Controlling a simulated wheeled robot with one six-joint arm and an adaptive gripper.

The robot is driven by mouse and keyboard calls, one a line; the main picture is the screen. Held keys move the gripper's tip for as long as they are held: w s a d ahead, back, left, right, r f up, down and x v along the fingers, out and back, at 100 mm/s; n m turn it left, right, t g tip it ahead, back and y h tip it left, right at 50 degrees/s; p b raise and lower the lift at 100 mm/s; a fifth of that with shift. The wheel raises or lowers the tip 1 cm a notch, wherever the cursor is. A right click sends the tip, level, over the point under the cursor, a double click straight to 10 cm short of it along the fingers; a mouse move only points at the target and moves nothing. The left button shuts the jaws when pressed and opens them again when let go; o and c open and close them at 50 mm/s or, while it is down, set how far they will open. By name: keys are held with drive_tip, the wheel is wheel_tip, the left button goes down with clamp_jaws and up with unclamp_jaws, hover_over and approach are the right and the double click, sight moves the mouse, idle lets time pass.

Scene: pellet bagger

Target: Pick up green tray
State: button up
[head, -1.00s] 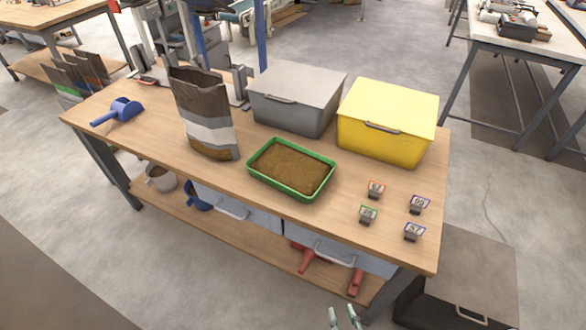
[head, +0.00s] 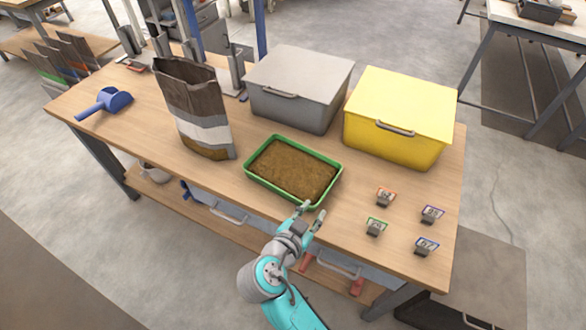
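The green tray (head: 325,197) lies flat on the wooden workbench, filled with brown pellets (head: 292,168). My gripper (head: 312,212) is just in front of the tray's near right corner, with its two fingers spread apart. One fingertip is close to the tray's near rim; I cannot tell whether it touches. Nothing is between the fingers that I can make out.
A brown and white bag (head: 197,110) stands left of the tray. A grey lidded bin (head: 297,88) and a yellow lidded bin (head: 400,112) stand behind it. Several small tags (head: 376,227) stand to the right. A blue scoop (head: 106,102) lies far left on the workbench (head: 120,140).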

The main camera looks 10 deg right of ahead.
sight(324, 195)
drive_tip(key=x, duration=1)
drive_tip(key=shift+w+f, duration=0.15)
drive_tip(key=shift+w, duration=0.05)
clamp_jaws()
